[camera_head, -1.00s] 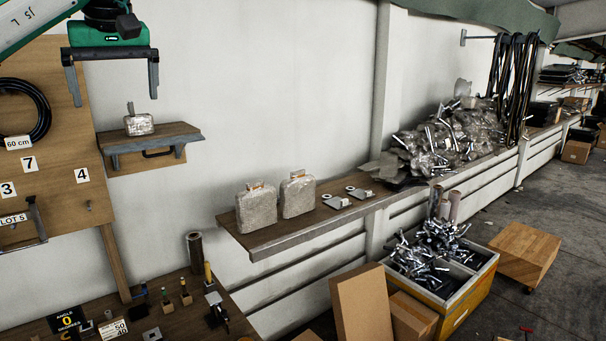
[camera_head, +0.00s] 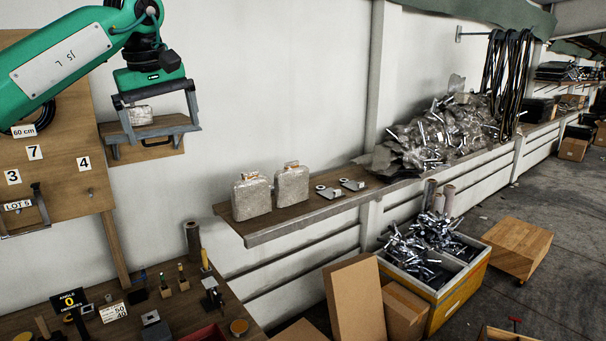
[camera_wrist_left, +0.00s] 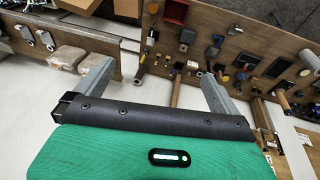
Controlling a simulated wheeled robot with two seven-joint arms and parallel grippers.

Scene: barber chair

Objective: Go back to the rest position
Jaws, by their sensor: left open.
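My left gripper (camera_head: 158,122) is at the upper left of the head view, on its green arm. Its two grey fingers are wide apart and point down, with nothing between them. In the picture it overlaps a small wall shelf (camera_head: 155,131) with a wrapped packet (camera_head: 141,115) on it; I cannot tell how far apart they are. The left wrist view shows the same open gripper (camera_wrist_left: 150,80), empty. My right gripper is not in view.
Two wrapped packages (camera_head: 252,196) and metal brackets (camera_head: 329,191) lie on the long wall shelf (camera_head: 290,228). A pegboard (camera_head: 60,180) stands at left above a tool bench (camera_head: 190,310). A yellow crate (camera_head: 459,296) of metal parts and cardboard boxes (camera_head: 356,300) stand on the floor.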

